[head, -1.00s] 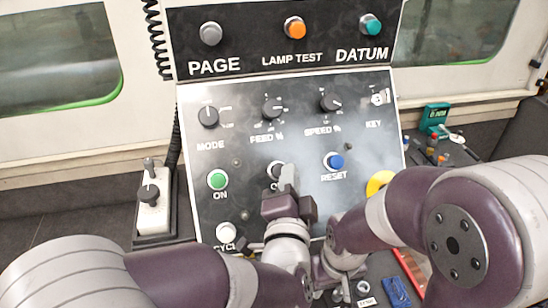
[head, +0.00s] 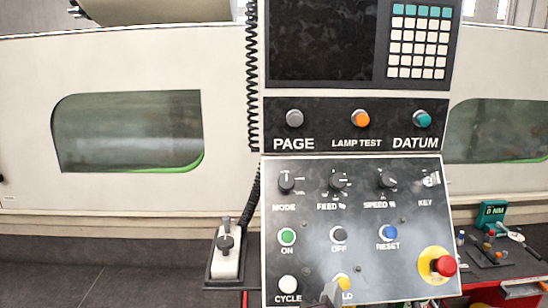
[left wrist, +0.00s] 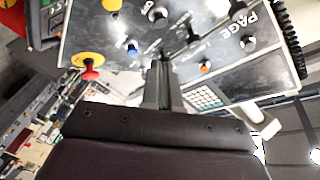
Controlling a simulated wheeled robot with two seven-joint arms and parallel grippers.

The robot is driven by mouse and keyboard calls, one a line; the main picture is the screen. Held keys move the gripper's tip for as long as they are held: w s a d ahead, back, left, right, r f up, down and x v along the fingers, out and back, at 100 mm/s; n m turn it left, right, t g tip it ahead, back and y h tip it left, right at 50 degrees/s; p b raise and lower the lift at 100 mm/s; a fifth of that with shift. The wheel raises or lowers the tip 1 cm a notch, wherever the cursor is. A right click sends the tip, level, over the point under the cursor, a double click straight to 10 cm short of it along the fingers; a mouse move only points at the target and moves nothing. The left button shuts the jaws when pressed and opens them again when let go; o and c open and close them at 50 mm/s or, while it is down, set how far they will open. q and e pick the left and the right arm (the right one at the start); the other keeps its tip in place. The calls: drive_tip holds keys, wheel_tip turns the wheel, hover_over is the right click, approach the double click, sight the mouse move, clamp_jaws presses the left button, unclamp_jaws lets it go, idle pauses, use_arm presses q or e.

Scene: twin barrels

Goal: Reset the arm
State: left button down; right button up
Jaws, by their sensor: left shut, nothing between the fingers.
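My left gripper (head: 330,292) shows only as a grey tip at the bottom edge of the head view, beside the yellow button (head: 343,283). In the left wrist view my left gripper (left wrist: 163,75) is shut and empty, its fingers pointing toward the tilted control panel (left wrist: 125,40). The control panel (head: 365,228) stands in the head view with a green ON button (head: 287,236), a dark OFF button (head: 338,235) and a blue RESET button (head: 388,233). I cannot tell whether the fingers touch the panel. My right gripper does not show.
A red emergency knob (head: 444,266) on a yellow base sticks out at the panel's lower right. A white lever box (head: 226,262) stands left of the panel. A red bench with small tools and a green meter (head: 492,214) is at the right.

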use_arm(q)
drive_tip(key=a+f+n+g+y+b, duration=0.2)
drive_tip(key=a+f+n+g+b, duration=0.45)
drive_tip(key=a+f, duration=0.95)
drive_tip(key=s+a+f+n+g+y+b, duration=0.3)
drive_tip(key=s+a+f+n+g, duration=0.5)
drive_tip(key=s+a+f, duration=0.4)
drive_tip(key=shift+s+a+g+b, duration=0.3)
drive_tip(key=shift+s+a+g, duration=0.1)
drive_tip(key=shift+s, duration=0.3)
